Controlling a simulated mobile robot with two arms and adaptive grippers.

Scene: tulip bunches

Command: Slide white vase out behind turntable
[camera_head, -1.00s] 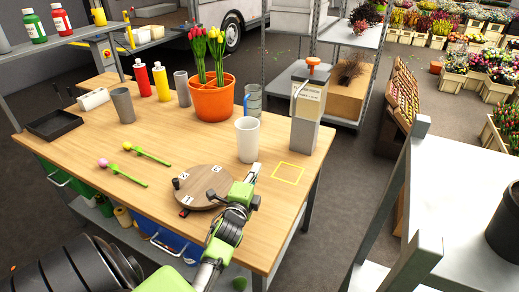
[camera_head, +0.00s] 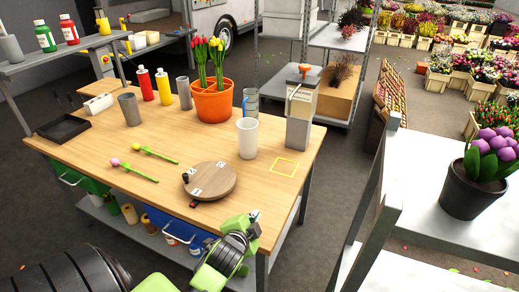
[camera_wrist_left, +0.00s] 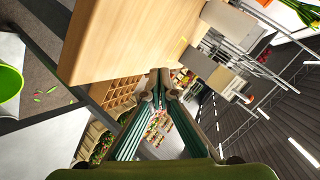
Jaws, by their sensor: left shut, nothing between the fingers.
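The white vase (camera_head: 247,138) stands upright on the wooden table, behind and to the right of the round wooden turntable (camera_head: 215,184). A gap of bare tabletop shows between them. The turntable carries small numbered white labels and a dark knob at its left rim. My left gripper (camera_head: 254,214) is shut and empty at the table's front right edge, in front of the turntable and apart from the vase. In the left wrist view its fingers (camera_wrist_left: 160,76) meet at the tips beside the tabletop (camera_wrist_left: 125,40). My right gripper is not in view.
A grey dispenser (camera_head: 301,110), a clear blue-handled jug (camera_head: 251,101) and an orange tulip pot (camera_head: 213,103) stand behind. Two single tulips (camera_head: 135,170) lie left. A white shelf (camera_head: 430,215) stands at right.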

